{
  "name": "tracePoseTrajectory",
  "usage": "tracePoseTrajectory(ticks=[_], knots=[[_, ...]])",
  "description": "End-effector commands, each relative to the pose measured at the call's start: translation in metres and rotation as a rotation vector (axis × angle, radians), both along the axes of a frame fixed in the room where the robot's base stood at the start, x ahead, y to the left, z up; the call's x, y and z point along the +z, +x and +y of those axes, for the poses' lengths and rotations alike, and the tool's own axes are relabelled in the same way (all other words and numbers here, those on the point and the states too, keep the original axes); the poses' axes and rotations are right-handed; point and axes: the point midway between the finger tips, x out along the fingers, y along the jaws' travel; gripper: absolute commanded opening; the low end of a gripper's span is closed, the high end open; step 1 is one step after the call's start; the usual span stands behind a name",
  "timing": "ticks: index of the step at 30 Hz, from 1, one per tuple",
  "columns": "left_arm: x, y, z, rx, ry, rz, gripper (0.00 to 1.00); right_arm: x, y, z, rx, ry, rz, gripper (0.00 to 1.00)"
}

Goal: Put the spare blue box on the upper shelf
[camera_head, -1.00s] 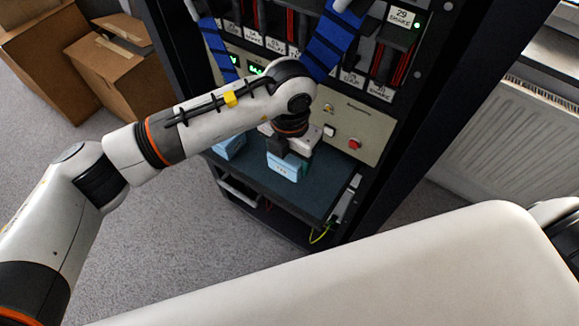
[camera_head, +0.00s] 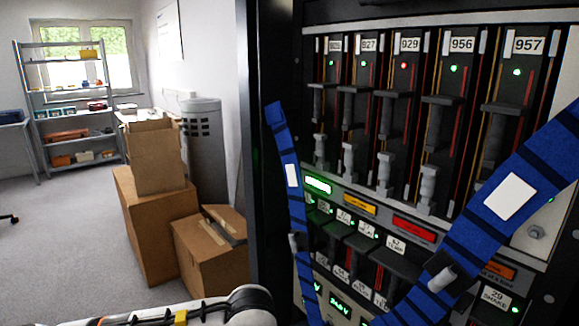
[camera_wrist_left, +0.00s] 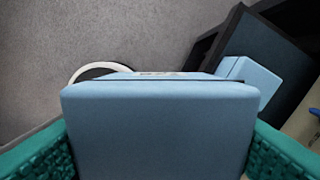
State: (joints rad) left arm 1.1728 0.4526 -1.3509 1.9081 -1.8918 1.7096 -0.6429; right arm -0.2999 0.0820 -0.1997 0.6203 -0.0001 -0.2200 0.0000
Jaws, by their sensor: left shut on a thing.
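A light blue box (camera_wrist_left: 155,130) fills the middle of the left wrist view, its top edge facing the camera. My left gripper (camera_wrist_left: 160,150) is shut on it, with a teal finger pad at each side. A second blue box (camera_wrist_left: 248,80) shows behind it to the right, at the edge of a dark surface (camera_wrist_left: 285,60). In the head view only a piece of my left arm shows at the bottom; the gripper and both boxes are out of that picture. A grey shelf unit (camera_head: 37,118) with several levels stands by the far window. My right gripper is not in view.
The black equipment rack (camera_head: 262,180) with blue straps (camera_head: 290,175) fills the right of the head view, close by. Cardboard boxes (camera_head: 150,225) are stacked left of it, before a grey cylinder (camera_head: 203,150). The carpet (camera_head: 70,235) at left is open.

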Motion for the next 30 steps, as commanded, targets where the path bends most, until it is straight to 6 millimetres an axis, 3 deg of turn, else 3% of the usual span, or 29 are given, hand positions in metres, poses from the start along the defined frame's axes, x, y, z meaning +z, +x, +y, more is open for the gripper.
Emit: tracePoseTrajectory(ticks=[1,6,14,21,30], knots=[[0.005,-0.001,0.018,-0.092,0.001,-0.004,0.38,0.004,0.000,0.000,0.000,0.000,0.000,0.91],[0.016,-0.012,0.068,-0.464,0.004,-0.008,0.38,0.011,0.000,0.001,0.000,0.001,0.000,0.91],[0.030,-0.035,0.123,-0.922,0.008,-0.011,0.38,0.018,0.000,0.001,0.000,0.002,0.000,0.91],[0.034,-0.046,0.139,-1.098,0.006,-0.010,0.38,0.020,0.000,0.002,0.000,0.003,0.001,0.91],[0.029,-0.047,0.139,-1.108,0.005,-0.007,0.38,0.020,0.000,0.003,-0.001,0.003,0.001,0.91]])
